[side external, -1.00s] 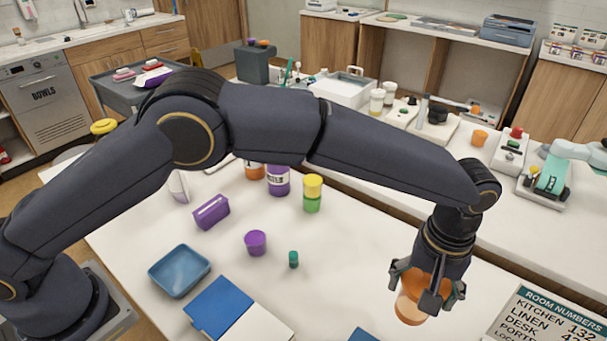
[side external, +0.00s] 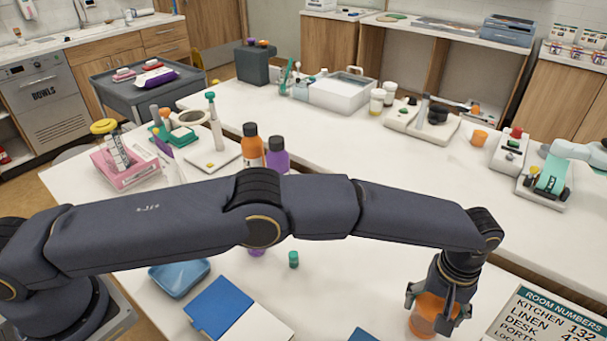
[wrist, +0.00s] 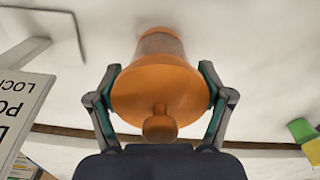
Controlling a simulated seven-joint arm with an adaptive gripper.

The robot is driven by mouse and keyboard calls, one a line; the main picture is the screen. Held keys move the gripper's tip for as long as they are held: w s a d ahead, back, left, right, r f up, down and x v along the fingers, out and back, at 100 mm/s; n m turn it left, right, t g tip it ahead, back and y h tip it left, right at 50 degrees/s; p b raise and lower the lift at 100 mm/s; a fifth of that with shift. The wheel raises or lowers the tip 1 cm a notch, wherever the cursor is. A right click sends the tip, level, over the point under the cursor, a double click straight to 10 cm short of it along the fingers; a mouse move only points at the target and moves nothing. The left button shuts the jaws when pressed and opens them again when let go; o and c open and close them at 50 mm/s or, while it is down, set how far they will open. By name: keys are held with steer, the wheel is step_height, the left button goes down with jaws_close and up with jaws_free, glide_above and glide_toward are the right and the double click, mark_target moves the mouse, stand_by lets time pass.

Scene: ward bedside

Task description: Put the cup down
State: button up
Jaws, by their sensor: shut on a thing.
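The orange cup (side external: 423,317) is in my gripper (side external: 437,302) at the lower right of the side view, over the white table near the room numbers sign. In the wrist view the cup (wrist: 163,85) sits between the two fingers of my gripper (wrist: 160,100), which press its sides. Its wide orange end with a round knob faces the wrist camera, and a narrower, paler body lies beyond. The cup looks close to upright. My fingers hide part of it, and I cannot tell whether its base touches the table.
A blue and white folder (side external: 232,308), blue tray (side external: 180,276) and small green bottle (side external: 293,259) lie left. A yellow and green stack (wrist: 308,140) shows at the wrist view's edge.

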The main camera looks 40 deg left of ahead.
steer(key=shift+f, duration=0.15)
steer(key=o, duration=1.1)
